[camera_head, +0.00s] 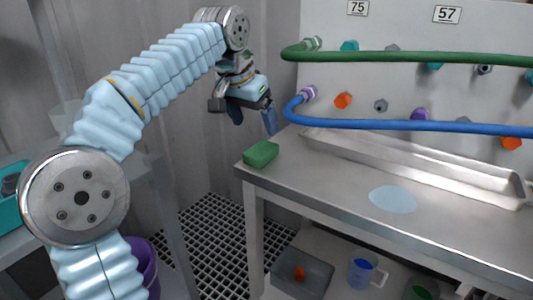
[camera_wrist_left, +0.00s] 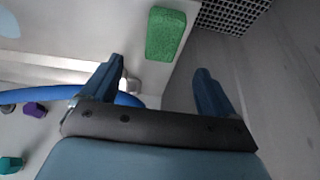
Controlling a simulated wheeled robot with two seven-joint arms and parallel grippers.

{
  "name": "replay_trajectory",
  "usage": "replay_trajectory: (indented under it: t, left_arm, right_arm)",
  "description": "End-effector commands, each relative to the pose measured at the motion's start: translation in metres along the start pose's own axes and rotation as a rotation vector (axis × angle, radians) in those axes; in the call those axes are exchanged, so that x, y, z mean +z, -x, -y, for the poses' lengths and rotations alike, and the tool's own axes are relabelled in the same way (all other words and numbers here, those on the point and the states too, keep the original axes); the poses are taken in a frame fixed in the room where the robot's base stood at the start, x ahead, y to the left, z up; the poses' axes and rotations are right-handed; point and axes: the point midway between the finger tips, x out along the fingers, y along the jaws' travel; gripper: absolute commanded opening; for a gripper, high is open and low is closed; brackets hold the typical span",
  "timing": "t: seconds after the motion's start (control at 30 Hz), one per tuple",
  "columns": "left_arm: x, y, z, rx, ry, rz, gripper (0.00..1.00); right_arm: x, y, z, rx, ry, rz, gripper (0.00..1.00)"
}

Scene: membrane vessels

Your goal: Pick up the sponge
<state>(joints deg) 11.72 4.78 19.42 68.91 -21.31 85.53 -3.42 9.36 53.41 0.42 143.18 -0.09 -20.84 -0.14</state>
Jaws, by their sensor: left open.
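My right gripper is not in view.
A green hose (camera_head: 400,57) and a blue hose (camera_head: 400,125) run along the wall panel. A metal trough (camera_head: 415,166) stands at the table's back. A pale blue patch (camera_head: 392,199) lies on the tabletop. Below are a grey bin (camera_head: 302,272) and a blue jug (camera_head: 361,273).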

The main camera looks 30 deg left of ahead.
Motion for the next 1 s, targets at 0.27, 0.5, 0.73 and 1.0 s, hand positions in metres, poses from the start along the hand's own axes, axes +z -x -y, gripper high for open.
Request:
replay_trajectory:
  t: [0.27, 0.5, 0.73, 1.0]
  left_arm:
    - [0.001, -0.043, 0.000, 0.001, 0.000, 0.001, 0.88]
    - [0.007, -0.076, 0.004, 0.001, 0.001, 0.003, 0.88]
    - [0.006, -0.096, 0.004, 0.002, -0.001, 0.000, 0.88]
    - [0.006, -0.096, 0.004, 0.002, -0.001, 0.000, 0.76]
  right_arm:
    - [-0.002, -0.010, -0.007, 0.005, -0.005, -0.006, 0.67]
    - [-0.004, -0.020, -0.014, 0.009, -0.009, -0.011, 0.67]
    - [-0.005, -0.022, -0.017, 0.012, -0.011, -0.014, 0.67]
    - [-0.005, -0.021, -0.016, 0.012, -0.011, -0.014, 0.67]
